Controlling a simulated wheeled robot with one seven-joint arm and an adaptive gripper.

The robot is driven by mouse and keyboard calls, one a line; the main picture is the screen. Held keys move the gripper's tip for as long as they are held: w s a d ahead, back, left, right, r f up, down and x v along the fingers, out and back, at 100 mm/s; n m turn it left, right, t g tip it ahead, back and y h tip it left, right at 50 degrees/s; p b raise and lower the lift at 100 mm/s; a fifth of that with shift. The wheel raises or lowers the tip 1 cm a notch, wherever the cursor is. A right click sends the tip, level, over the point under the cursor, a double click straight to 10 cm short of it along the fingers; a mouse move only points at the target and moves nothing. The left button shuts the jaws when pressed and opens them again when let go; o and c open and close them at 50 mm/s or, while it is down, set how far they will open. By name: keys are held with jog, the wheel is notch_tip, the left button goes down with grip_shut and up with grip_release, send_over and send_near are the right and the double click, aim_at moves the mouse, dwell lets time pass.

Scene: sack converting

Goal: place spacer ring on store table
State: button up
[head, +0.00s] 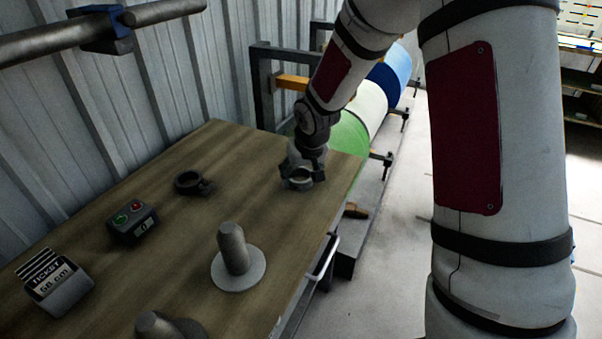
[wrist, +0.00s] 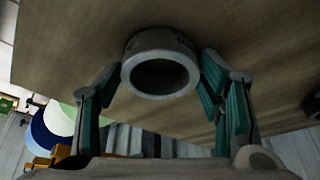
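A light grey ring, which I take to be the spacer ring (head: 301,183), is at the far right end of the wooden table (head: 150,240). In the wrist view the ring (wrist: 129,72) faces me with its round bore open. My gripper (head: 303,170) is over it, pointing down. In the wrist view my gripper's fingers (wrist: 160,63) stand on either side of the ring, their tips very close to its sides. I cannot tell whether they touch it, nor whether the ring rests on the wood or hangs just above it.
A dark ring-shaped part (head: 188,182), a button box (head: 132,223), a ticket device (head: 58,287) and a grey post on a round base (head: 233,250) stand on the table. Coloured rolls (head: 368,105) lie on a rack behind. Bare wood lies between the dark part and my gripper.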

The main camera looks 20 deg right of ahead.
jog(key=shift+o, duration=1.1)
jog(key=shift+r, duration=0.1)
jog(key=shift+r, duration=0.3)
jog(key=p+v, duration=0.3)
jog(key=v, duration=0.9)
jog(key=s+r+g+h, duration=0.1)
jog(key=s+r, duration=0.4)
jog(key=s, duration=0.3)
jog(key=s+r, duration=0.4)
jog(key=s, duration=0.5)
jog(key=s+a+r+g+y, duration=0.1)
jog(key=s, duration=1.6)
jog(key=shift+a+r, duration=0.15)
jog(key=shift+r, duration=0.05)
jog(key=shift+r, duration=0.1)
